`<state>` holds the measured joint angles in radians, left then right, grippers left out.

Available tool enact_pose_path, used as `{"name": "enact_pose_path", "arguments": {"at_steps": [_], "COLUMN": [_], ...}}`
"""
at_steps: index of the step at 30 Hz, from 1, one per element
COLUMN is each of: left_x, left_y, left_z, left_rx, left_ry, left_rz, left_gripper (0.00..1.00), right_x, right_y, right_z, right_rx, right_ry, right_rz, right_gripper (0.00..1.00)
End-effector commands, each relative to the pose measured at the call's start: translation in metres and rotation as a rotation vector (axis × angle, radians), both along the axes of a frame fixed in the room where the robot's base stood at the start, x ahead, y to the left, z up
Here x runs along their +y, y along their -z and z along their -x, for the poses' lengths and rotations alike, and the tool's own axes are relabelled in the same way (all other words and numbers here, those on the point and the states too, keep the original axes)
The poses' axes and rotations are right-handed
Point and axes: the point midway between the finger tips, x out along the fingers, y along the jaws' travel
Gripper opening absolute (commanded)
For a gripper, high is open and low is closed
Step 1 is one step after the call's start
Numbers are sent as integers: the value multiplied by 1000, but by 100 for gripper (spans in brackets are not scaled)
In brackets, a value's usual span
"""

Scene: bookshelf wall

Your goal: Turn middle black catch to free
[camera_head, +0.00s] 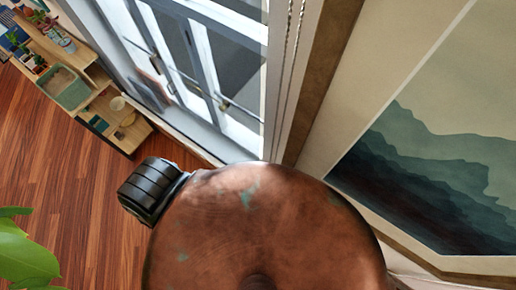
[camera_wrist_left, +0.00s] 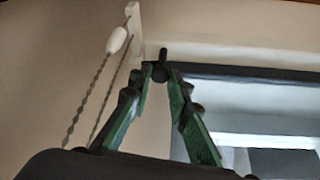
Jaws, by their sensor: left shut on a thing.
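In the left wrist view, the black catch (camera_wrist_left: 161,73) is a small dark knob with a short stub standing up from it, near the end of a dark bar. My left gripper (camera_wrist_left: 160,80) has green and black fingers that come together at the catch, one on each side. It is shut on the catch. Its tips partly hide the catch, so its exact angle is hard to tell. In the head view, the window (camera_head: 195,70) stands at the upper middle, with small dark fittings on its frame. Neither gripper can be made out there.
A twisted cord with a white toggle (camera_wrist_left: 117,41) hangs left of the gripper in the wrist view. In the head view, a wooden shelf (camera_head: 125,135) stands at the upper left, a framed picture (camera_head: 430,170) hangs right, and a green plant (camera_head: 25,258) is lower left.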

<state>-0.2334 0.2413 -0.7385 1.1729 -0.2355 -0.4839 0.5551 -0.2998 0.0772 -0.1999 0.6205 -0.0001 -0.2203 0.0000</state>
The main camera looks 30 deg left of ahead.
Motion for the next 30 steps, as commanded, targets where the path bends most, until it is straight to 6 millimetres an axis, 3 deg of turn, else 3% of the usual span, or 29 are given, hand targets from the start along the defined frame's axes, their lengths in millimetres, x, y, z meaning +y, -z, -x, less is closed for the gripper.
{"name": "enact_pose_path", "arguments": {"at_steps": [13,14,21,30], "left_x": [0,0,0,0], "left_y": [1,1,1,0], "left_z": [2,2,1,1], "left_rx": [3,4,2,1], "left_ry": [8,8,8,8], "left_rz": [0,0,0,0], "left_gripper": [0,18,35,35], "right_x": [-5,-5,-5,-2], "right_y": [-1,-1,-1,0], "right_z": [1,0,1,1], "right_rx": [0,0,0,1], "right_ry": [-1,-1,-1,-1], "right_rz": [5,5,5,2], "right_gripper": [34,34,34,34]}}
